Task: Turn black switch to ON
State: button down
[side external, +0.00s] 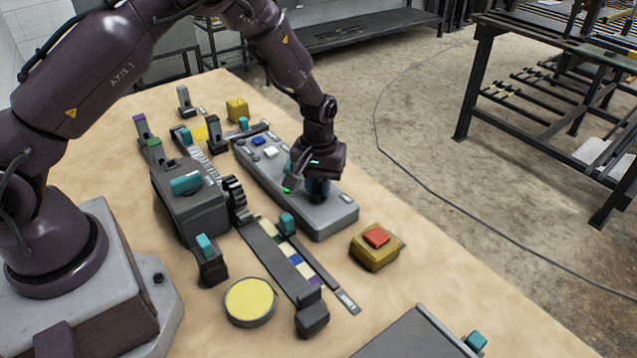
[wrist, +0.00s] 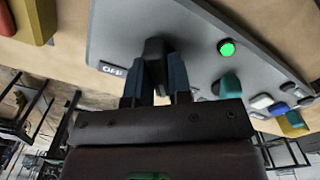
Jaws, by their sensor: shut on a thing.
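The black switch (wrist: 154,48) stands on a grey panel (wrist: 125,30) in the wrist view. An OFF label (wrist: 112,68) is on the panel to the left of the switch. No ON label can be seen. My gripper (wrist: 156,72) is shut on the black switch, with one blue-grey finger on each side of it. In the side view, my gripper (side external: 318,190) is low over the near half of the grey panel (side external: 325,222) and hides the switch. A green lamp (wrist: 226,48) is lit to the right of the switch in the wrist view.
A teal knob (wrist: 229,86) and blue and white buttons sit along the same panel. A yellow box with a red button (side external: 376,237) stands just beyond the panel's near end. A slider track (side external: 285,262) and a grey box with a teal handle (side external: 188,200) lie to the left.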

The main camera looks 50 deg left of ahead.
jog(key=shift+n, duration=0.6)
jog(key=c, duration=1)
grip_release()
jog(key=shift+c, duration=0.2)
jog(key=shift+r, duration=0.1)
notch_tip(320, 180, up, 13)
